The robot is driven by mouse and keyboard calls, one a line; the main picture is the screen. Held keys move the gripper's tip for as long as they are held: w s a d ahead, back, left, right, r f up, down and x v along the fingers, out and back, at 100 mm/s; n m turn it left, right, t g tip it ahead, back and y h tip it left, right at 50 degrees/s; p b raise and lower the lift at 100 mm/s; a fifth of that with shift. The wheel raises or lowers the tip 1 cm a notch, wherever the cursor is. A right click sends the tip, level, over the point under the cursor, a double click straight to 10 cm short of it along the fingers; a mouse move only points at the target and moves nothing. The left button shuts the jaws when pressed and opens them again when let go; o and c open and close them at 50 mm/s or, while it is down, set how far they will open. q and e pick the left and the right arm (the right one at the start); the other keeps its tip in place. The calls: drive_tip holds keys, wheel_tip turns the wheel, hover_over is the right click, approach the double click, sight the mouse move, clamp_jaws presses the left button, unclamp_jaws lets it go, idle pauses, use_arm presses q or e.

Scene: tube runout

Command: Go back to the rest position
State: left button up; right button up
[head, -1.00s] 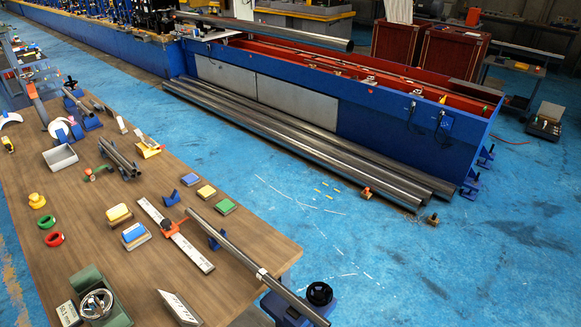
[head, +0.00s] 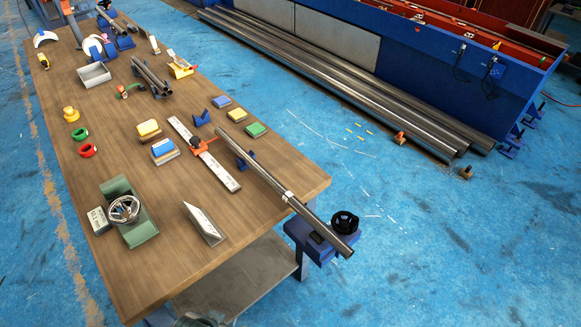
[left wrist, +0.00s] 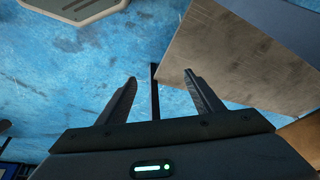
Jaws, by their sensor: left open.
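My left gripper (left wrist: 160,100) shows in the left wrist view with its two fingers apart and nothing between them. Blue floor and a grey-brown panel lie beyond the fingers. In the head view neither gripper can be made out; only a dark rounded part, perhaps mine, shows at the bottom edge. The wooden table (head: 130,215) holds a long steel tube (head: 262,168), which lies across a blue V-support (head: 244,158) and reaches past the table's right edge over a blue stand with a black knob (head: 344,222).
On the table are a white ruler with an orange slider (head: 203,150), a green holder (head: 130,220), a grey tray (head: 94,75), colored blocks and rings. Long pipes (head: 340,85) lie on the floor beside a blue machine bed (head: 430,70). Blue floor (head: 460,240) at the right is open.

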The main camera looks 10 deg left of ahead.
use_arm(q)
wheel_tip(320, 180, down, 38)
drive_tip(key=s+d+t+b, duration=0.1)
drive_tip(key=s+d+b, duration=0.1)
drive_tip(key=b, duration=1.1)
drive_tip(key=shift+f+h+b, duration=0.2)
drive_tip(key=shift+h+b, duration=0.1)
drive_tip(key=shift+b, duration=0.1)
use_arm(e)
wheel_tip(320, 180, down, 38)
drive_tip(key=s+a+t, duration=0.1)
drive_tip(key=s+a, duration=0.1)
drive_tip(key=shift+f+y, duration=0.2)
drive_tip(key=shift+y, duration=0.1)
